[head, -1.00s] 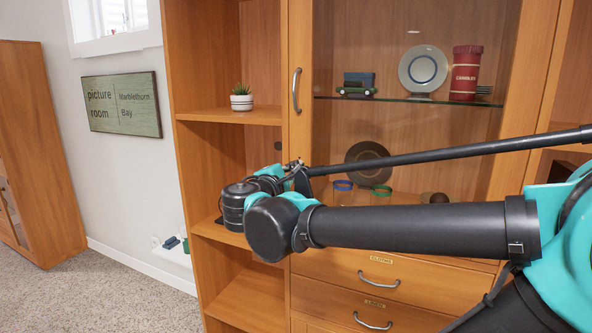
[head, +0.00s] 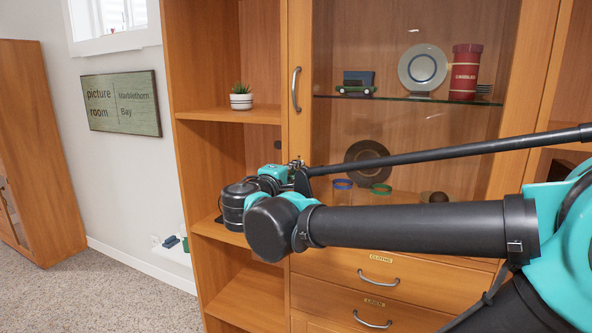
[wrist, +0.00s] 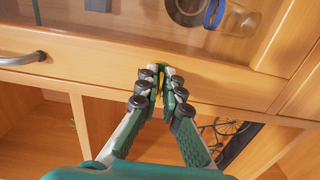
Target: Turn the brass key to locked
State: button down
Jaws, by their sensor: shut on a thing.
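My gripper (wrist: 159,84) is in the middle of the wrist view, its two green, dark-padded fingers closed together against the wooden cabinet front (wrist: 110,58). A small sliver of the brass key (wrist: 161,79) shows between the fingertips, and the gripper is shut on it. The fingers hide most of the key and its keyhole, so I cannot tell which way it is turned.
A metal handle (wrist: 22,59) is left of my fingers in the wrist view. Behind the glass stand a blue-rimmed jar (head: 342,192), a green-rimmed jar (head: 381,192), plates and a red tin (head: 465,72). A potted plant (head: 241,97) sits on an open shelf to the left.

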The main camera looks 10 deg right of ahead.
jog(key=c, duration=1.8)
grip_release()
jog(key=shift+o, duration=0.2)
jog(key=v, duration=1.2)
jog(key=shift+d+f, duration=0.1)
